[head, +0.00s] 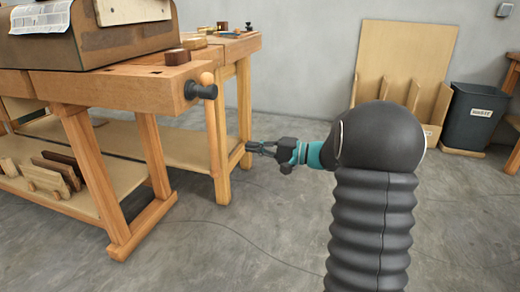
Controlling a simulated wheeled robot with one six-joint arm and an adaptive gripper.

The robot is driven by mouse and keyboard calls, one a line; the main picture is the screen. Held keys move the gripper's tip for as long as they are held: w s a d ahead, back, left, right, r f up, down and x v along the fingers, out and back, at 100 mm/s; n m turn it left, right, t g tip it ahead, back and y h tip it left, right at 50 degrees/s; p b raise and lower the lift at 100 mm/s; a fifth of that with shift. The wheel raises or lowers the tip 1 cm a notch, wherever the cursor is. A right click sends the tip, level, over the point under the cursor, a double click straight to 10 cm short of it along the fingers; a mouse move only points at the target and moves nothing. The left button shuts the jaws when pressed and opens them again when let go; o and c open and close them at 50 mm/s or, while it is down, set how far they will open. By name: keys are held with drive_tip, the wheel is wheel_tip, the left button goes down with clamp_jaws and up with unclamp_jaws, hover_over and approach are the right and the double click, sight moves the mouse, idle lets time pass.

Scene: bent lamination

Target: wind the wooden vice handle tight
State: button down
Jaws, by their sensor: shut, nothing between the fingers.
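The vice sits at the front right end of the wooden workbench (150,88). Its dark screw hub (200,91) sticks out of the end of the bench. The wooden vice handle (207,78) shows as a pale round knob at the top of the hub; the rest of the handle cannot be made out. My gripper (250,148) is shut and empty. In the picture it is below and to the right of the handle, in front of a bench leg and clear of the handle.
A dark wooden form with white paper (40,18) rests on the bench. Offcuts (60,165) lie on the lower shelf. A plywood panel (405,60) leans on the back wall beside a dark bin (472,115). The grey floor between is open.

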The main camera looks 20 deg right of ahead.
drive_tip(key=a, duration=0.7)
drive_tip(key=shift+w+a, duration=0.2)
drive_tip(key=shift+a, duration=0.2)
drive_tip(key=shift+s, duration=0.1)
